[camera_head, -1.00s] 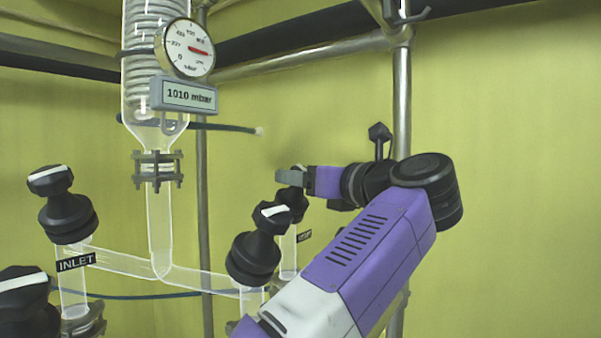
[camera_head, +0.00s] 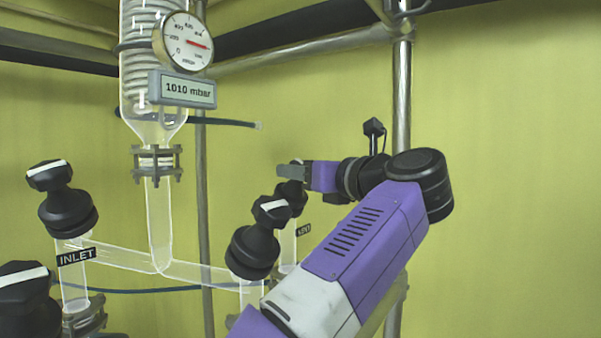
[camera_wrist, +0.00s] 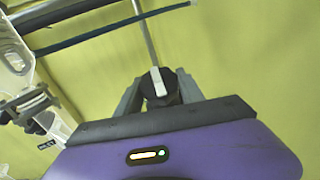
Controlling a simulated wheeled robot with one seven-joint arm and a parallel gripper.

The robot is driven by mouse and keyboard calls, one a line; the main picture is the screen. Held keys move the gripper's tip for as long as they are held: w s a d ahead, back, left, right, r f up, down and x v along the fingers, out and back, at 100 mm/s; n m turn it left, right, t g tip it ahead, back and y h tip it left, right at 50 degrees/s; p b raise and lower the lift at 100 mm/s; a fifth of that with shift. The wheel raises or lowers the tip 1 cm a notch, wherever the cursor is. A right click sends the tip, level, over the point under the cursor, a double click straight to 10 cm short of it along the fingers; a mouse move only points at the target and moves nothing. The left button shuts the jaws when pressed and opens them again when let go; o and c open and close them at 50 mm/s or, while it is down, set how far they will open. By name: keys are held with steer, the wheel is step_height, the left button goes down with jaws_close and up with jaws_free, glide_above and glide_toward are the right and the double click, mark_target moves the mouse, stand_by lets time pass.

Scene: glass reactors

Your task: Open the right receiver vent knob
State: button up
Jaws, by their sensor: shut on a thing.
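The vent knob (camera_head: 293,197) is black and sits on a glass stem beside a small black label (camera_head: 304,230), right of centre in the head view. My gripper (camera_head: 291,172) reaches it from the right and is shut on its top. In the wrist view the knob (camera_wrist: 160,88) stands between the two grey fingers of my gripper (camera_wrist: 160,92). Its white pointer bar runs nearly up and down in that view. The fingers hide part of the knob's sides, and in the head view the nearer knob hides its lower part.
A nearer black knob (camera_head: 255,240) with a white bar stands just in front. The INLET knob (camera_head: 66,205) and another black knob (camera_head: 26,295) are at left. A gauge (camera_head: 186,43) and a 1010 mbar display (camera_head: 187,91) hang above. A metal post (camera_head: 402,95) rises behind my arm.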

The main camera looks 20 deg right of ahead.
steer(key=shift+d+n+y, duration=0.1)
steer(key=shift+n+y, duration=0.2)
steer(key=n+g+y, duration=0.1)
steer(key=n+y, duration=0.2)
steer(key=shift+g, duration=0.4)
steer(key=shift+n+g+y+p, duration=0.35)
steer(key=shift+n+g+y, duration=1)
steer(key=shift+n, duration=0.75)
steer(key=o, duration=1.4)
